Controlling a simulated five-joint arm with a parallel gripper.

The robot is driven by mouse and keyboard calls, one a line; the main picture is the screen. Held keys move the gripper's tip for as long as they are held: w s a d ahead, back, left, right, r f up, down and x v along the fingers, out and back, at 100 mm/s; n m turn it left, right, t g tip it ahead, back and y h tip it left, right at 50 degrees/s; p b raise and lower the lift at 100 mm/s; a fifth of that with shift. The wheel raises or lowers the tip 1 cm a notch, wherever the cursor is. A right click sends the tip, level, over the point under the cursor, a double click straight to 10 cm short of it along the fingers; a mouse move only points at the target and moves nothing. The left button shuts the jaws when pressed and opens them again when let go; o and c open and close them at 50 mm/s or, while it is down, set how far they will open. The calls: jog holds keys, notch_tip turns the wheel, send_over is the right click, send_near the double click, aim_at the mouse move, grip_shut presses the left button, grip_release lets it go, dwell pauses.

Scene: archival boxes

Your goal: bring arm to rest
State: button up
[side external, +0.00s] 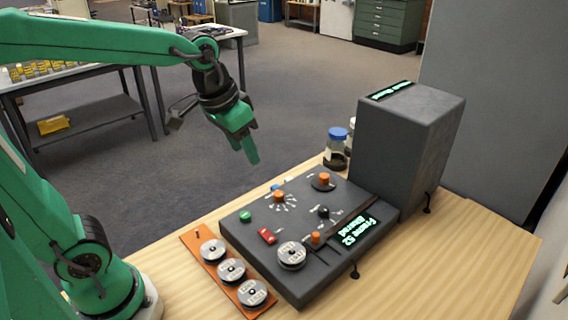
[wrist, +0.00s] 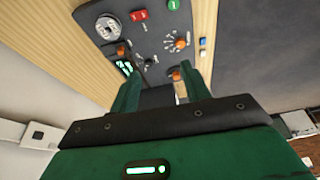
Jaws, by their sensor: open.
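My green arm reaches in from the left in the side external view. My gripper (side external: 247,147) hangs in the air beyond the far left edge of the dark control panel (side external: 330,205), pointing down and touching nothing. In the wrist view my gripper (wrist: 160,95) shows two green fingers set apart with nothing held between them. Past the fingers the control panel (wrist: 150,45) shows with its knobs and buttons.
The dark box (side external: 405,150) stands on the wooden table (side external: 480,260) at the panel's right. An orange tray (side external: 195,240) with 3 labelled discs lies at the panel's front left. Jars (side external: 336,150) stand behind the panel. Above the panel is open air.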

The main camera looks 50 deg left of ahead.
jog(key=s+a+f+t, duration=0.1)
jog(key=s+a+t, duration=0.1)
jog(key=s, duration=0.7)
jog(key=shift+s+f+n, duration=0.15)
jog(key=shift+s+n, duration=0.2)
jog(key=shift+n, duration=0.05)
